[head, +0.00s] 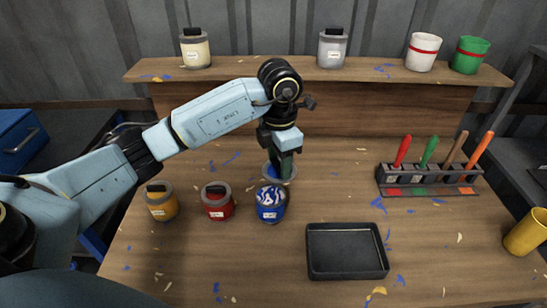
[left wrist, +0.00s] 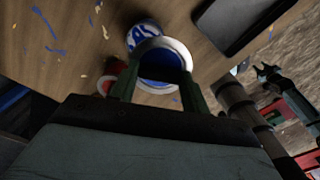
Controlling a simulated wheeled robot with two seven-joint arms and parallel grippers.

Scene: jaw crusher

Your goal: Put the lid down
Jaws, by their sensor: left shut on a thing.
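My left gripper (head: 283,172) is shut on a round lid with a pale rim and a blue face (head: 279,177). In the left wrist view the lid (left wrist: 162,66) sits between the two fingers. It is just behind the open blue can (head: 270,205), whose top shows swirled blue and white paint. The can also shows past the lid in the left wrist view (left wrist: 143,33). Whether the lid touches the table is unclear. A dark pronged shape at the right of the left wrist view may be my right gripper (left wrist: 263,72); its jaws are too small to read.
A red can (head: 217,202) and a yellow can (head: 160,203) stand left of the blue can. An empty black tray (head: 345,268) lies front right. A rack (head: 428,180) of coloured-handled tools stands right. Behind is a raised shelf (head: 250,74) with several containers. A yellow cup (head: 526,233) is far right.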

